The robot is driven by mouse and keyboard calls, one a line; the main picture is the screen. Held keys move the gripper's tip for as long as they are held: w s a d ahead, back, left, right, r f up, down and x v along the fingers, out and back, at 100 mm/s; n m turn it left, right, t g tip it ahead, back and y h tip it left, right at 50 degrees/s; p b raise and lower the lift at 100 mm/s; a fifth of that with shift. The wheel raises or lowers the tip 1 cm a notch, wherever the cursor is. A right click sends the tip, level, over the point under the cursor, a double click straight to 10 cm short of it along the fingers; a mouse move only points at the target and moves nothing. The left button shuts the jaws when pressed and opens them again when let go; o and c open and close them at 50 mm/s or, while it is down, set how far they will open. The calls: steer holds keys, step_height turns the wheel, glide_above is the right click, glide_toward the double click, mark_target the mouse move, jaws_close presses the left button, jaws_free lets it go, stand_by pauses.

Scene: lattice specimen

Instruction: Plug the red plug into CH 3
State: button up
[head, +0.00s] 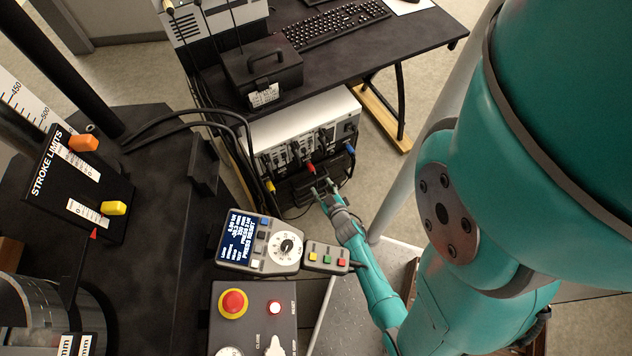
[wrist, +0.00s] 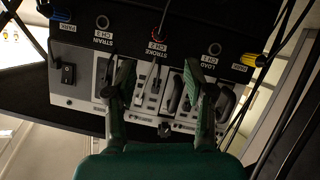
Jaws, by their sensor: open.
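The red plug (head: 311,168) sits at the middle of the device's front panel. My gripper (head: 325,186) is open and empty in front of the panel. In the wrist view my gripper (wrist: 160,72) has its fingers spread either side of the STROKE column, apart from the plug.
A blue plug (head: 350,149) and a yellow plug (head: 270,186) sit at the panel's two ends, at PARK labels. The CH 1 socket (wrist: 214,48) looks empty. Dark cables (head: 200,115) hang left of the device (head: 300,125). A control pendant (head: 262,243) lies nearer.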

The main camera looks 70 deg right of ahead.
mark_target(313, 171)
steer(key=x, duration=1)
steer(key=c, duration=1)
jaws_close()
